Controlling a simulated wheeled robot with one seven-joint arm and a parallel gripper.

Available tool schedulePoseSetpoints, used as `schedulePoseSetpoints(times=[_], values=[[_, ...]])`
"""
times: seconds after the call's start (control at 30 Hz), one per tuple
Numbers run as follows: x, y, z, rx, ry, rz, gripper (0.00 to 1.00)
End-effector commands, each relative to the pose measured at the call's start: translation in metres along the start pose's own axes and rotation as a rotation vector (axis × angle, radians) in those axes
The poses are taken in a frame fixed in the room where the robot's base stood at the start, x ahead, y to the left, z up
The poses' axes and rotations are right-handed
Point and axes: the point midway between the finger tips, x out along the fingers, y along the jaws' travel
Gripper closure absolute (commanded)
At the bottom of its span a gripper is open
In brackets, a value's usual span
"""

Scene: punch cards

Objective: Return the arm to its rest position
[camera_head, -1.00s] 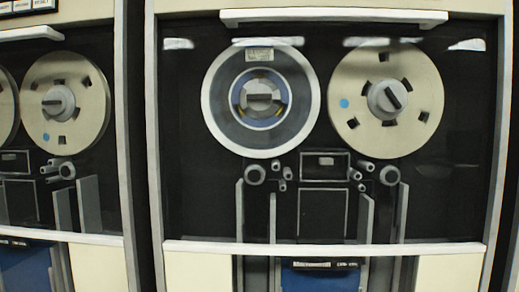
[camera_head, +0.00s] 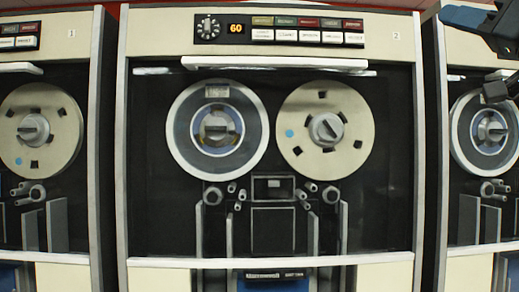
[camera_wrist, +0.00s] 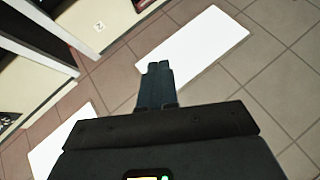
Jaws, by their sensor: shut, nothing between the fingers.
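My gripper (camera_wrist: 158,68) shows in the wrist view, pointing out over the tiled floor. Its two dark fingers are together with nothing between them. In the head view, part of my arm (camera_head: 485,30) shows at the top right corner, in front of the right-hand tape cabinet.
A tape cabinet marked 2 (camera_head: 408,120) with two reels and a button panel (camera_head: 290,30) fills the middle of the head view. Similar cabinets stand on both sides. The wrist view shows open tiled floor (camera_wrist: 270,90) with bright white patches (camera_wrist: 200,48) and cabinet bases at upper left.

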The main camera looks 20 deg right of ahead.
Motion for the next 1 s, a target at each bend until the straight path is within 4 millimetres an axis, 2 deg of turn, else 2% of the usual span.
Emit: schedulePoseSetpoints(times=[0.27,0.37,0.47,0.6,0.73,1.0], values=[[-0.014,0.019,0.065,0.07,-0.014,0.072,1.0],[-0.024,0.026,0.102,0.103,-0.026,0.112,1.0],[-0.04,0.031,0.147,0.137,-0.045,0.162,1.0],[-0.068,0.031,0.21,0.173,-0.08,0.232,1.0],[-0.1,0.024,0.265,0.196,-0.12,0.292,1.0],[-0.179,-0.008,0.361,0.205,-0.227,0.395,1.0]])
